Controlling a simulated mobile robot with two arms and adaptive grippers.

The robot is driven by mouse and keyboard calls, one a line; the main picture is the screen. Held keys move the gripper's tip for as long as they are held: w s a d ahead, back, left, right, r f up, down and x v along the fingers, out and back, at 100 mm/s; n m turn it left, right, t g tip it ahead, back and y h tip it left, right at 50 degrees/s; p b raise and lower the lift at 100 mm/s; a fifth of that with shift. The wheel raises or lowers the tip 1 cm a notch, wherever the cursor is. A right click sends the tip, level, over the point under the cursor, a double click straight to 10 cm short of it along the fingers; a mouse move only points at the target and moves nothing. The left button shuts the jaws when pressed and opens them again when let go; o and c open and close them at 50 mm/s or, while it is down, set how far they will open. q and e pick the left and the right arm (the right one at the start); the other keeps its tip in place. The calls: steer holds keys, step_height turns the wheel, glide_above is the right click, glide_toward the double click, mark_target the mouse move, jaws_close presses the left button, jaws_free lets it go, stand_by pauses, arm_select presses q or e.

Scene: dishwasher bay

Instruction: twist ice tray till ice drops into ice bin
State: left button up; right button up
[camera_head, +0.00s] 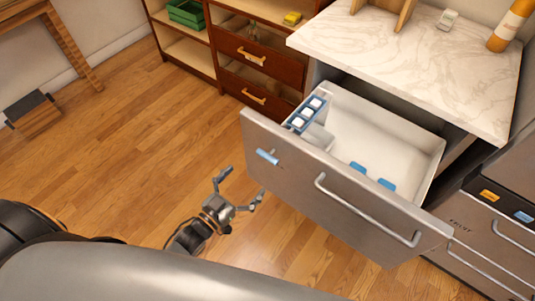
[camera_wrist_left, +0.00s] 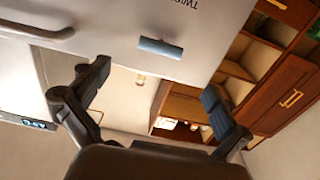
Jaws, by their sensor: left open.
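A blue ice tray (camera_head: 308,113) with several white ice cubes sits at the left end inside the open drawer (camera_head: 340,200). A white ice bin (camera_head: 318,136) seems to be below and beside it, partly hidden by the drawer front. A light blue handle (camera_head: 267,157) is on the outside of the drawer front; it also shows in the left wrist view (camera_wrist_left: 160,48), near partly cut-off lettering. My left gripper (camera_head: 240,184) is open and empty, in front of the drawer and apart from the blue handle. Its spread fingers (camera_wrist_left: 155,80) show in the left wrist view. My right gripper is not in view.
The drawer front has a long metal bar handle (camera_head: 365,212). A marble counter (camera_head: 415,55) stands behind, and a wooden cabinet (camera_head: 255,55) at the back.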

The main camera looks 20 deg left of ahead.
mark_target(268, 155)
arm_select(q)
steer(key=p+x, duration=0.1)
steer(key=x, duration=0.9)
steer(key=shift+f, duration=0.1)
steer(key=c, duration=0.9)
